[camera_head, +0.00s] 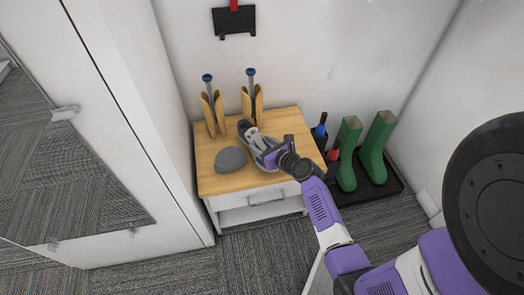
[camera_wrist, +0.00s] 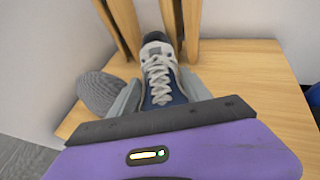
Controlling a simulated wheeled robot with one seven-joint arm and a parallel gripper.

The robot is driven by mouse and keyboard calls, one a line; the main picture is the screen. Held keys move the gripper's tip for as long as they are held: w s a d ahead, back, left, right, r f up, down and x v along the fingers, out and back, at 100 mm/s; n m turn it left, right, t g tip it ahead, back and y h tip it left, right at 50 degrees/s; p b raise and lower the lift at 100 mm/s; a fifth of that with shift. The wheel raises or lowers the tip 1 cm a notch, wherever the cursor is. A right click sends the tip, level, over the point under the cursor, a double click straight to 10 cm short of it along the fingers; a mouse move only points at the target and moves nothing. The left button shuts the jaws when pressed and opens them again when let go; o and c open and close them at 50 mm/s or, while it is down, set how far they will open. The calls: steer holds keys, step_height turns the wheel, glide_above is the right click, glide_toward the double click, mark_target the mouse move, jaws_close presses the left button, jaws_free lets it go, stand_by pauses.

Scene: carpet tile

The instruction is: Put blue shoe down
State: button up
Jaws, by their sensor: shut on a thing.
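In the wrist view the shoe (camera_wrist: 158,67) lies between the two grey fingers of my gripper (camera_wrist: 158,96), laces up. My gripper (camera_head: 268,155) is shut on the shoe from the front side, and its purple body hides the near part of the shoe. I cannot tell whether the sole touches the wooden top.
A grey cap (camera_head: 231,160) lies left of the shoe, close to my gripper. Two wooden shoe trees (camera_head: 213,113) stand at the back of the cabinet. Green boots (camera_head: 376,148) stand on a black tray (camera_head: 389,187) at right. A white wardrobe (camera_head: 165,110) is at left.

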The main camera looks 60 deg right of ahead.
step_height(320, 180, down, 2)
steer(key=shift+f+b, duration=0.15)
steer(key=shift+b, duration=0.25)
steer(key=o, duration=1.6)
steer(key=shift+o, duration=0.2)
